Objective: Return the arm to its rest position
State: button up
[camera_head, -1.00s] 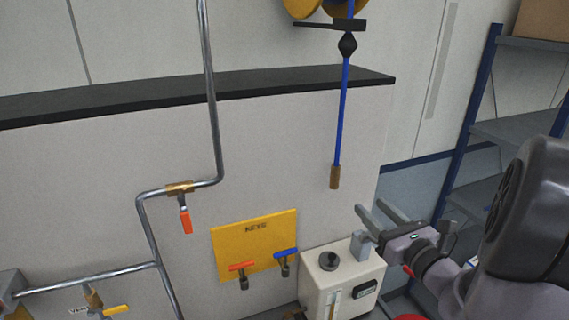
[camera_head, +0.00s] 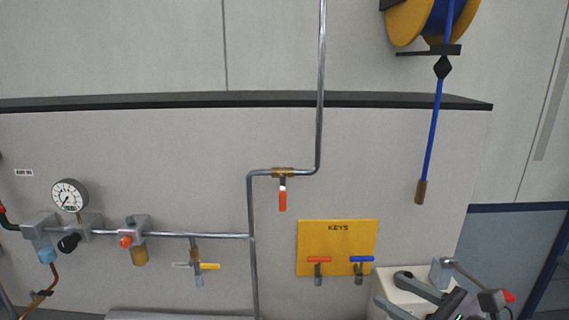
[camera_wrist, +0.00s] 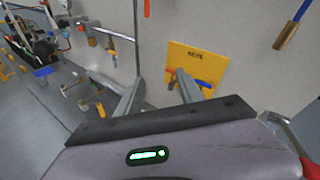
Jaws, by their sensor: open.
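My gripper (camera_head: 390,289) is at the lower right of the head view, with its two grey fingers apart and nothing between them. It covers part of a cream box (camera_head: 383,276) at the bottom edge; whether they touch I cannot tell. In the wrist view my gripper (camera_wrist: 160,77) also shows open and empty. Its fingers point toward the wall panel there. Most of my arm is outside the head view.
A yellow KEYS board (camera_head: 337,240) with a red-handled key (camera_head: 319,260) and a blue-handled key (camera_head: 361,260) is left of my gripper. A blue hose (camera_head: 433,135) hangs above it. Pipework with a red-handled valve (camera_head: 282,195) and a gauge (camera_head: 69,195) lines the wall.

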jog(key=s+a+f+n+g+y+b, duration=0.1)
jog(key=s+a+f+n+g+b, duration=0.35)
jog(key=a+f+n, duration=0.2)
jog(key=s+a+f+n+g+b, duration=0.35)
jog(key=a+f+n+b, duration=0.2)
jog(key=a+f, duration=0.25)
jog(key=s+d+f+n+h+b, duration=0.1)
jog(key=s+f+n+h+b, duration=0.5)
jog(key=s+f+n+b, duration=0.2)
jog(key=f+n+b, duration=0.1)
jog(key=n, duration=0.1)
jog(key=shift+d+n+b, duration=0.3)
jog(key=shift+b, duration=0.1)
jog(key=shift+f, duration=0.1)
